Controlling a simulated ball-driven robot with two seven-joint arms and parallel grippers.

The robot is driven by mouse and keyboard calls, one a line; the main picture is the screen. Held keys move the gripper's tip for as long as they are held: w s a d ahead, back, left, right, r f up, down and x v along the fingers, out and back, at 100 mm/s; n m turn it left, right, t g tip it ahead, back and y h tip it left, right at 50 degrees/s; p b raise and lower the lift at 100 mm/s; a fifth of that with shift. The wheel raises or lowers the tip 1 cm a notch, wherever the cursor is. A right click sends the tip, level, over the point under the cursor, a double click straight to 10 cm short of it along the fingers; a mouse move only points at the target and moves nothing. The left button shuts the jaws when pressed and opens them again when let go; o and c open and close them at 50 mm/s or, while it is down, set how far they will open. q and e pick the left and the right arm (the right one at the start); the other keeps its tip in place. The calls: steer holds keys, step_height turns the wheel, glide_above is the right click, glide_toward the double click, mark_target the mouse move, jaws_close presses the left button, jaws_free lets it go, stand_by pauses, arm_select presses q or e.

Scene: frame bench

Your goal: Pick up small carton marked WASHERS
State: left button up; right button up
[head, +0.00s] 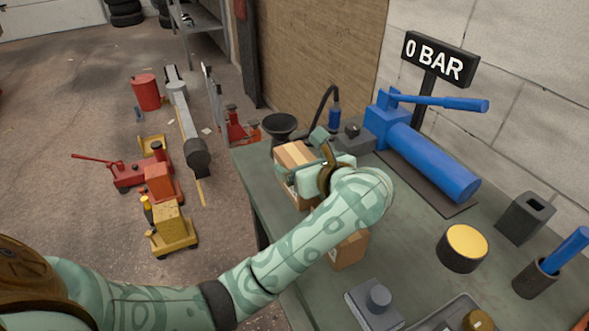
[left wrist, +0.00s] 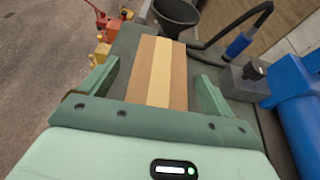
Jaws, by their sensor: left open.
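A brown carton with a pale tape strip (head: 293,152) stands on the bench near its far left corner. In the left wrist view its taped top (left wrist: 155,75) lies between my fingers. My left gripper (head: 302,156) is open at this carton, with one finger on either side; contact cannot be told. It also shows in the left wrist view (left wrist: 154,78). A second brown carton (head: 348,252) stands nearer on the bench, partly hidden by my left arm. No WASHERS marking is readable on either carton. My right gripper is out of view.
On the green bench (head: 415,255) a black funnel (head: 280,125) stands just beyond the carton. A blue pump (head: 425,155) lies to the right. A yellow-topped tin (head: 463,247) and a grey block (head: 374,303) are nearer. The bench's left edge is close to the carton.

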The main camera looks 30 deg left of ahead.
arm_select(q)
steer(key=shift+w+a+f, duration=0.35)
steer(key=shift+a+f, duration=0.15)
steer(key=shift+w+a, duration=0.1)
steer(key=shift+r, duration=0.2)
steer(key=shift+s+d+r, duration=0.1)
steer(key=shift+s+d, duration=0.1)
steer(key=shift+d, duration=0.05)
steer(key=c, duration=0.8)
steer(key=shift+a, duration=0.1)
steer(key=c, duration=0.9)
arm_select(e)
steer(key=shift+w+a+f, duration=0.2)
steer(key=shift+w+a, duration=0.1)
